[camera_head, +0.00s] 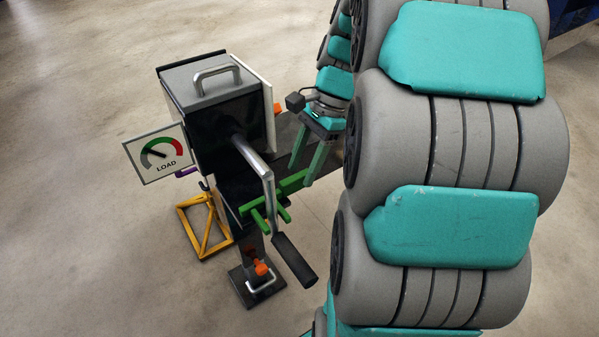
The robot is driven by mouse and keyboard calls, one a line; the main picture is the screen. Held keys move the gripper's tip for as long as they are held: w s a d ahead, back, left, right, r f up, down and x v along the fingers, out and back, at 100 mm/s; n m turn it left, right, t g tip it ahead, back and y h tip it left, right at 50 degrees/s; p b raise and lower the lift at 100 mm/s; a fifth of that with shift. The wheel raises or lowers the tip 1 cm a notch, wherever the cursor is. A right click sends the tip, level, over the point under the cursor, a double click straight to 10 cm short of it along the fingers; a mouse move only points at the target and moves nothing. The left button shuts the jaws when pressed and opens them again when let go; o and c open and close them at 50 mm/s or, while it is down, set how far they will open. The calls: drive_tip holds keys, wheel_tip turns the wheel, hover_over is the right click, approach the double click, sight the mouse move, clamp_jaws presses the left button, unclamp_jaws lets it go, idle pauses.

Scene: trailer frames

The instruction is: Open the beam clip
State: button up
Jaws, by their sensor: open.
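A green bracket (290,184) with short prongs sits on the front of a dark post, beside a bent grey crank handle (268,190). It may be the beam clip, but I cannot tell for sure; an orange-tipped latch (261,268) lower on the post is another possible one. My gripper (301,174) has two teal fingers spread apart, pointing down near the right end of the green bracket. I cannot tell whether they touch it.
A black box (215,130) with a grey top handle stands above the post. A LOAD gauge (158,153) is at its left. A black grip (294,260) sticks out low. My arm covers the right side; floor at left is clear.

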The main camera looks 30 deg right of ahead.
drive_tip(key=shift+x, duration=1.15)
drive_tip(key=shift+c, duration=0.4)
clamp_jaws()
